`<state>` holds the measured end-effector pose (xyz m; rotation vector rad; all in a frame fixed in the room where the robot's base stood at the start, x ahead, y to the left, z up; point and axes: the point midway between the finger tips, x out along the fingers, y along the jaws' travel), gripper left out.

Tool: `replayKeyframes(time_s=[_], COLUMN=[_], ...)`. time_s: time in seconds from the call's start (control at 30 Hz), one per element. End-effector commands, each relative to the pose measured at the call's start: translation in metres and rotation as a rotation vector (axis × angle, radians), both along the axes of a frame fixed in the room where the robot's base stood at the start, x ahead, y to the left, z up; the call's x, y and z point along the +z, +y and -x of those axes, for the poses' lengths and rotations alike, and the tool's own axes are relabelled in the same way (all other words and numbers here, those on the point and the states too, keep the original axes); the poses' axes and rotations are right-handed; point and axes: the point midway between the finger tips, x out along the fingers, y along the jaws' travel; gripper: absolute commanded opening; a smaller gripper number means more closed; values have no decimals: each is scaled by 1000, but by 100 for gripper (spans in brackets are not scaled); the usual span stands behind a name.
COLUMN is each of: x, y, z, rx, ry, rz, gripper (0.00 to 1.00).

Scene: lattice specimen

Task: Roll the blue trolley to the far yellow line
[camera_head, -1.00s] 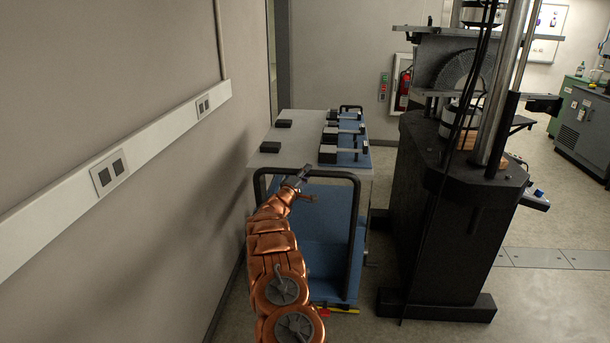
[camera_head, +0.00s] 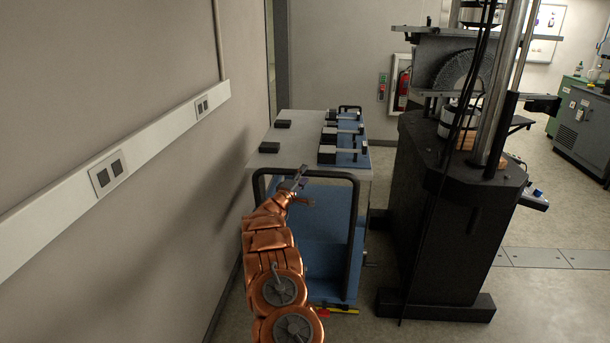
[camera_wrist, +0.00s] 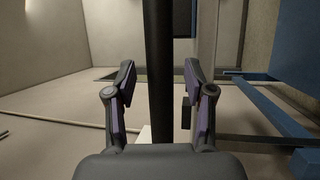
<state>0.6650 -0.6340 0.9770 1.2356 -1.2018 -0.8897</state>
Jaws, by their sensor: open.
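The blue trolley (camera_head: 330,238) stands ahead between the wall and a black machine. It has a grey top and a black push handle (camera_head: 330,175) at its near end. My gripper (camera_head: 298,184) is open at the handle's top bar, left of its middle. In the wrist view, my gripper (camera_wrist: 158,80) has its two fingers spread on either side of a black bar (camera_wrist: 159,50), with gaps at both sides. How deep the bar sits between the fingers I cannot tell. No far yellow line is visible.
Several dark blocks and clamp-like fixtures (camera_head: 342,135) lie on the trolley top. The black machine (camera_head: 440,220) is close on the right, the wall (camera_head: 120,240) close on the left. A yellow and red strip (camera_head: 340,309) shows at the trolley's near foot.

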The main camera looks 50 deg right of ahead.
Motion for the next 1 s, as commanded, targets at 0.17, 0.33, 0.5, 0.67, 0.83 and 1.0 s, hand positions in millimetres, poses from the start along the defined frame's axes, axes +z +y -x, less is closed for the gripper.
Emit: replayKeyframes(time_s=[0.17,0.33,0.5,0.67,0.83,1.0], x=[-2,-6,-12,-13,-16,-17], y=[18,36,56,75,90,97], z=[3,7,11,15,18,21], rx=[1,1,2,2,2,1], ry=[0,1,4,1,0,0], rz=[0,0,-2,1,0,2], gripper=[54,54,54,54,54,54])
